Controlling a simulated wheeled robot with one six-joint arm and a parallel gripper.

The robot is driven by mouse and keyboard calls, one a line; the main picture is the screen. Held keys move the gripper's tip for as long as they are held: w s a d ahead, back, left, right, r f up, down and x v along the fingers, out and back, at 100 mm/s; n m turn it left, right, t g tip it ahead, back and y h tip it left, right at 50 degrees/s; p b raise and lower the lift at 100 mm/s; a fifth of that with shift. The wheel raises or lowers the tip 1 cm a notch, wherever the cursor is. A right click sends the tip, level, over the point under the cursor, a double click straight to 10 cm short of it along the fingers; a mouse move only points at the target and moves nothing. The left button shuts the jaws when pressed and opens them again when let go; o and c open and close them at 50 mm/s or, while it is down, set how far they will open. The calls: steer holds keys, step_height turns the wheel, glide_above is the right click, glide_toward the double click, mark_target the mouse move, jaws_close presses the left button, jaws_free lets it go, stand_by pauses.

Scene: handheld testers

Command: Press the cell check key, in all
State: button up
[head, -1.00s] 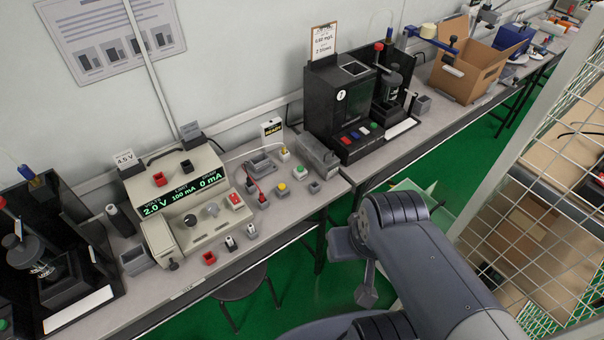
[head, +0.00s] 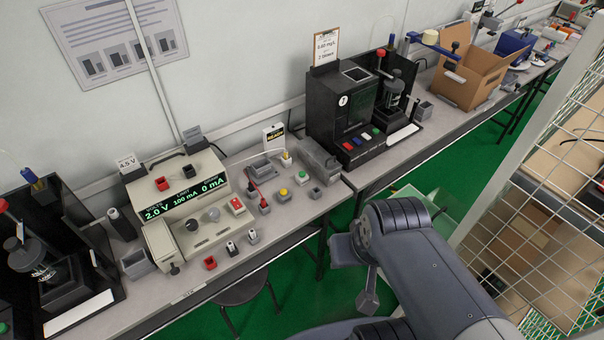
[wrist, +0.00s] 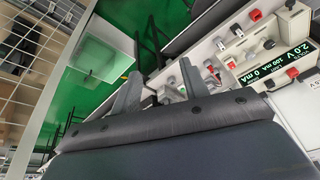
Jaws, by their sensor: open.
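My gripper (wrist: 158,84) shows in the wrist view, its two grey fingers apart with nothing between them. In the head view my arm hangs over the aisle in front of the bench, well clear of the devices. A black tester (head: 325,105) has a row of coloured keys on its front: red (head: 347,146), white (head: 357,141), blue (head: 366,136) and green (head: 376,131). A beige power unit (head: 184,200) reads 2.0 V, 100 mA, 0 mA. Yellow (head: 283,191) and green (head: 301,176) buttons sit right of it. No key's lettering is legible, so I cannot tell which is cell check.
The grey bench (head: 205,285) runs along the wall, with a stool (head: 240,288) under its front edge. A cardboard box (head: 472,75) stands farther along. A wire mesh cage (head: 535,230) closes in on the right.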

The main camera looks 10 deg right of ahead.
jaws_close()
stand_by(1.4)
